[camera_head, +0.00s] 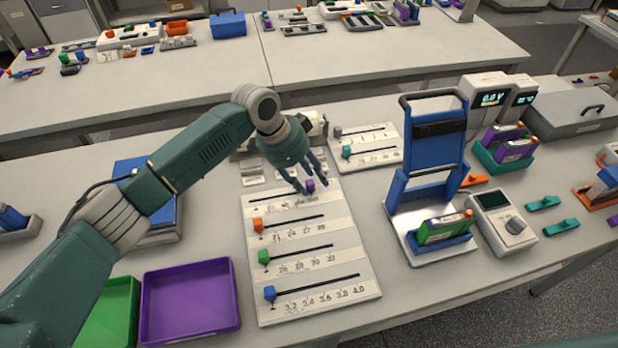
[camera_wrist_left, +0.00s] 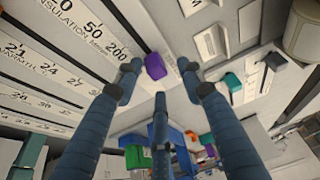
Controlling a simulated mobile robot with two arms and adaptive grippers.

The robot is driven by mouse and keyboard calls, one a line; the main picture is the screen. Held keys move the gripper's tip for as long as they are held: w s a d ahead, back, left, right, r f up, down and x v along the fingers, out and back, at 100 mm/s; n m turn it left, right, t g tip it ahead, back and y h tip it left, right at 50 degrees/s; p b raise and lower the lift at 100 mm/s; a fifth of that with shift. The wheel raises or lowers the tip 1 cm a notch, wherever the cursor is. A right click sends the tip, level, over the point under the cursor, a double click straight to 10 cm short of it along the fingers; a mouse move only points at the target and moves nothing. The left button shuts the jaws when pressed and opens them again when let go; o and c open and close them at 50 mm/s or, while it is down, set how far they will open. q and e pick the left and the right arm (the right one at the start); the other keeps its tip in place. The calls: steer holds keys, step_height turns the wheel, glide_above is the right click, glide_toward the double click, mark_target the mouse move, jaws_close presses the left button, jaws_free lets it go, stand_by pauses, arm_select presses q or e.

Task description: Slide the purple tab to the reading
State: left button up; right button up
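The purple tab (camera_head: 310,185) sits on the top row of the white slider board (camera_head: 334,264), toward the right end of that row. In the left wrist view the purple tab (camera_wrist_left: 155,66) is beside the 200 end of the insulation scale (camera_wrist_left: 85,25). My left gripper (camera_head: 302,183) reaches down over the tab. In the left wrist view its spread fingers (camera_wrist_left: 158,75) are on either side of the tab, with gaps; contact is not visible. My right gripper is not in view.
Orange (camera_head: 258,225), green (camera_head: 263,257) and blue (camera_head: 269,293) tabs sit at the left of the lower rows. A second slider board (camera_head: 385,155) lies behind. A meter display (camera_head: 490,98) reads 0.0 V. A purple tray (camera_head: 190,300) and a blue stand (camera_head: 428,165) flank the board.

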arm_select(q)
steer(key=shift+w+a, duration=0.1)
steer(key=shift+a+r, duration=0.1)
steer(key=v, duration=1.1)
steer(key=shift+r, duration=0.3)
